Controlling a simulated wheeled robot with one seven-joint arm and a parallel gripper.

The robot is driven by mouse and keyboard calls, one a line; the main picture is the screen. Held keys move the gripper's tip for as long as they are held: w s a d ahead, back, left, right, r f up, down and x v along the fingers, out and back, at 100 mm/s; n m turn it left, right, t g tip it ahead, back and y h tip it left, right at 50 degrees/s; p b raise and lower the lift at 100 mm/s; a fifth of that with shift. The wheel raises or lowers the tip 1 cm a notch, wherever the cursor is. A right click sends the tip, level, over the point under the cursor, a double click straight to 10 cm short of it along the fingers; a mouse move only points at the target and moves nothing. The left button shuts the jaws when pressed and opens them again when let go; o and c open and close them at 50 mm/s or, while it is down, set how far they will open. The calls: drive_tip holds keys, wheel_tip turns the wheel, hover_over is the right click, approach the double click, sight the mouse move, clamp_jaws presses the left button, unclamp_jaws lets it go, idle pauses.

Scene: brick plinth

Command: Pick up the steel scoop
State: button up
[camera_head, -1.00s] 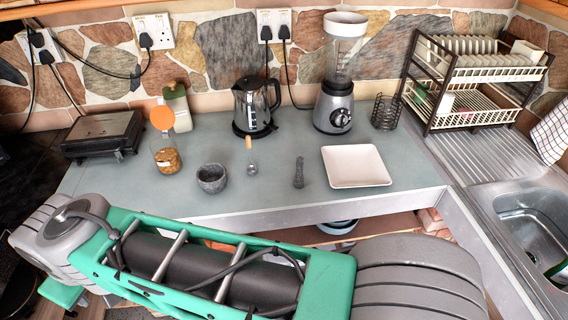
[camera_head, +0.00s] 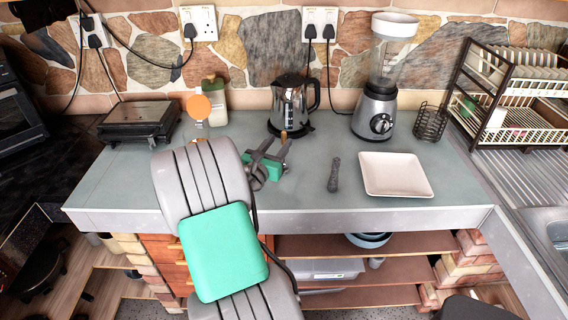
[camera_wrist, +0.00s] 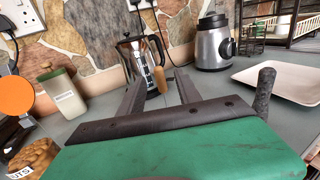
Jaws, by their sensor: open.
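The steel scoop (camera_head: 284,135) is mostly hidden behind my gripper in the head view; only the top of its tan handle shows. In the wrist view its tan handle (camera_wrist: 158,79) appears between my fingers, in front of the kettle, with its lower part hidden. My gripper (camera_head: 276,151) is open over the counter, its fingers pointing toward the kettle. In the wrist view the fingers of my gripper (camera_wrist: 160,80) stand apart on both sides of the handle in the picture. I cannot tell whether they touch it.
The kettle (camera_head: 291,107) stands just behind the scoop. A dark pestle (camera_head: 334,175) and a white plate (camera_head: 395,188) lie to the right. A blender (camera_head: 377,105) stands behind the plate. A cookie jar (camera_wrist: 32,158) is close at left in the wrist view. My arm hides the mortar.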

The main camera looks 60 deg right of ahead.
sight(284, 135)
drive_tip(key=d, duration=0.2)
drive_tip(key=d+p, duration=0.1)
drive_tip(key=d, duration=0.2)
drive_tip(key=shift+w, duration=0.2)
drive_tip(key=shift+a, duration=0.15)
clamp_jaws()
